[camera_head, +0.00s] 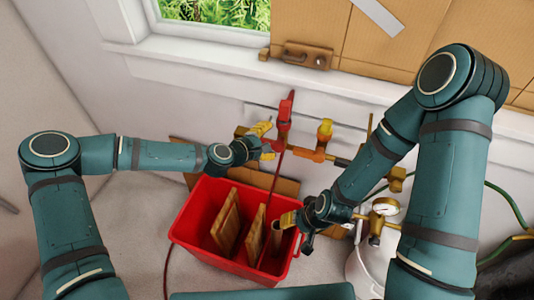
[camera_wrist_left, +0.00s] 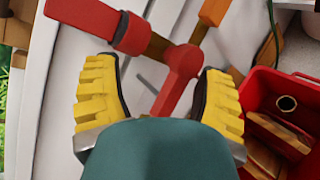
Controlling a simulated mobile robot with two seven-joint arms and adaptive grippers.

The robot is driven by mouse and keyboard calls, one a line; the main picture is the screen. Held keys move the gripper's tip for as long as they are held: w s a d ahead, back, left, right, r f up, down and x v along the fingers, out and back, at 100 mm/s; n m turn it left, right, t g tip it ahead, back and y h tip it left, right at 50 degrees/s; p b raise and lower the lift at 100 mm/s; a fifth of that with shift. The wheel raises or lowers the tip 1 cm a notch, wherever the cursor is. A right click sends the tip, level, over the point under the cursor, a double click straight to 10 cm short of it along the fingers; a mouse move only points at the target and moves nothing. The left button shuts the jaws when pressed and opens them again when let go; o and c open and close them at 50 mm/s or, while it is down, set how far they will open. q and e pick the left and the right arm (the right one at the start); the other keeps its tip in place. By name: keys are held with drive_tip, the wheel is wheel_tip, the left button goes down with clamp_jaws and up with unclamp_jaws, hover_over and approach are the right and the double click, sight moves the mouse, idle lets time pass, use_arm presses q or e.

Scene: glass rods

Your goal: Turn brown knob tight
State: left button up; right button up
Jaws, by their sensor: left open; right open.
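My left gripper (camera_head: 266,143) is open at the wall pipework, by the red valve (camera_head: 284,115). In the left wrist view its yellow fingers (camera_wrist_left: 160,70) stand apart, with a red pipe fitting (camera_wrist_left: 181,66) between or just beyond them; I cannot tell whether they touch it. An orange-brown fitting (camera_head: 308,154) with a yellow top (camera_head: 325,128) is right of the red valve; an orange-brown piece (camera_wrist_left: 213,11) also shows in the left wrist view. I cannot tell which part is the brown knob. My right gripper (camera_head: 297,230) is open above the red bin's right side.
The red bin (camera_head: 188,240) holds several brown boards (camera_head: 226,220) and stands below the pipes. A pressure gauge (camera_head: 385,207) sits on a white tank (camera_head: 362,268) at right. A green hose (camera_head: 507,197) runs at far right. Floor left of the bin is clear.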

use_arm(q)
drive_tip(key=shift+s+d+f+m+g, duration=0.15)
drive_tip(key=shift+s+f+m+g, duration=0.6)
drive_tip(key=shift+s+f, duration=0.65)
